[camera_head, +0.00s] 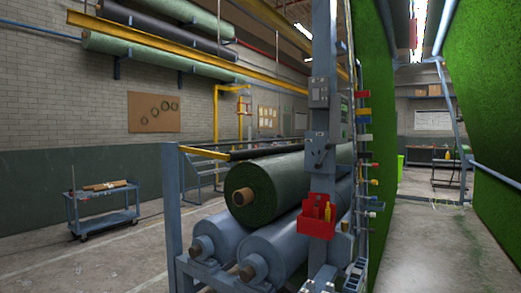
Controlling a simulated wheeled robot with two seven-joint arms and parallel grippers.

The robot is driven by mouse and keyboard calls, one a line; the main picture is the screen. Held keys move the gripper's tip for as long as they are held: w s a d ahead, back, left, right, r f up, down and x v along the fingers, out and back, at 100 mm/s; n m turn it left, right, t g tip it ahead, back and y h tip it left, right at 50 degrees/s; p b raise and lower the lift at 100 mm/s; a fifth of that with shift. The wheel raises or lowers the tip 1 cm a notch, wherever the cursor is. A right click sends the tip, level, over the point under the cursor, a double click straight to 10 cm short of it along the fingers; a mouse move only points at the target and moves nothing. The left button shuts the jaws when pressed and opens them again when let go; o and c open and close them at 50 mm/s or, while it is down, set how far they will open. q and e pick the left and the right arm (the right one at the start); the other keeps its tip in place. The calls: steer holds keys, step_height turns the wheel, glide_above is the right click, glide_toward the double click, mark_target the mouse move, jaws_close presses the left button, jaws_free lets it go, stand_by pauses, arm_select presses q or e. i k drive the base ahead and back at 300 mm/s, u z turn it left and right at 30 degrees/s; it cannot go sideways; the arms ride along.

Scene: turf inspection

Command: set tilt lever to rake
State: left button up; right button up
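A blue-grey steel post (323,60) stands near the middle of the view, at the end of a turf roll frame. A grey switch box (318,93) is fixed high on it. Below that is a grey plate (318,150) with a small dark handle-like part that may be the tilt lever. It is too small to tell its setting, and no rake marking can be read. Neither of my grippers is in view.
A green turf roll (275,188) lies on blue rollers (279,247) left of the post. A red bin (317,216) hangs on the post. A blue cart (103,209) stands at left. Tilted green turf (487,90) rises at right. Floor is clear front left and right.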

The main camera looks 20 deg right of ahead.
mark_target(328, 148)
steer(key=u, duration=0.55)
steer(key=i, duration=1.75)
steer(key=z, duration=1)
steer(key=i, duration=0.75)
steer(key=z, duration=0.7)
